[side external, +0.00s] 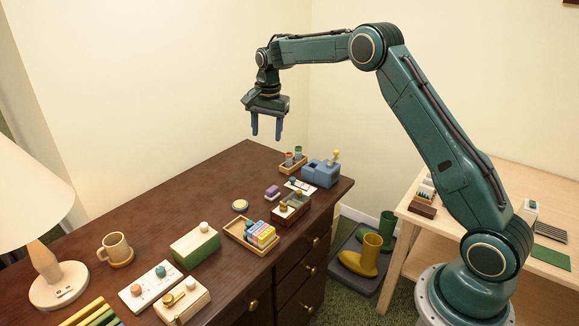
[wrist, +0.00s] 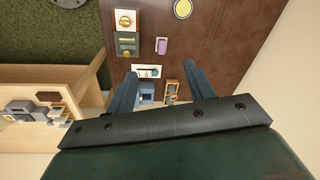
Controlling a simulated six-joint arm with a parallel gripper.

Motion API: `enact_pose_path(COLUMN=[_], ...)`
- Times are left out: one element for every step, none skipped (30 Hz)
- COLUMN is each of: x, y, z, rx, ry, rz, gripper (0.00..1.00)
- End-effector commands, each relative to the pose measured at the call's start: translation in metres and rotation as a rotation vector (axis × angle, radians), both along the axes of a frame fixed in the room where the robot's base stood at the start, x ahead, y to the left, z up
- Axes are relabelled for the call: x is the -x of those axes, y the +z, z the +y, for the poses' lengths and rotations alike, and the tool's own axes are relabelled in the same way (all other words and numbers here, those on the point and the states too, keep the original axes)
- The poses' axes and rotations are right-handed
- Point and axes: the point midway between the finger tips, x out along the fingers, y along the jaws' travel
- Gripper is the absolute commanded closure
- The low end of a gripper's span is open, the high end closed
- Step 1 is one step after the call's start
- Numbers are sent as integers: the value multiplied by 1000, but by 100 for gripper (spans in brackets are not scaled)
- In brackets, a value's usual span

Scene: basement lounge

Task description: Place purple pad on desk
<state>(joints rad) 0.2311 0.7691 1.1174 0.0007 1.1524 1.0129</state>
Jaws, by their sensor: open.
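A small purple pad (side external: 271,192) lies on the dark brown desk (side external: 225,172), left of a small wooden box. It also shows in the wrist view (wrist: 162,46) on bare desk top (wrist: 215,40), beyond the fingertips. My gripper (side external: 267,132) hangs high above the far part of the desk, fingers pointing down. It is open and empty, touching nothing. Both fingers show in the wrist view (wrist: 162,72), spread wide apart.
A blue device (side external: 321,174), a wooden box (side external: 291,209), a white card (side external: 300,185) and a yellow round thing (side external: 240,205) surround the pad. A tray of coloured blocks (side external: 235,235) stands nearer. A mug (side external: 115,248) and lamp (side external: 45,265) stand left.

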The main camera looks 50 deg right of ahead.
Motion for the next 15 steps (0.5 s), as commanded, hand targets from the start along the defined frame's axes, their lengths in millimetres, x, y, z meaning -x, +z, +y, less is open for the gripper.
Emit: enact_pose_path(x=[8,12,19,23,28,35,41,46,54,60,66,74,81,87,96], y=[16,23,32,39,47,55,62,68,76,82,87,95,100,105,111], z=[6,9,14,17,21,25,28,32,36,39,42,47,50,53,57], rx=[6,8,14,17,21,26,30,33,38,43,47,53,57,61,67], ry=[33,52,81,101,121,149,168,189,216,237,257,283,305,324,352], rz=[-13,-18,-25,-31,-38,-45,-52,-56,-64,-69,-76,-84,-89,-95,-101], gripper=[46,46,46,46,46,46,46,46,46,46,46,46,46,46,46])
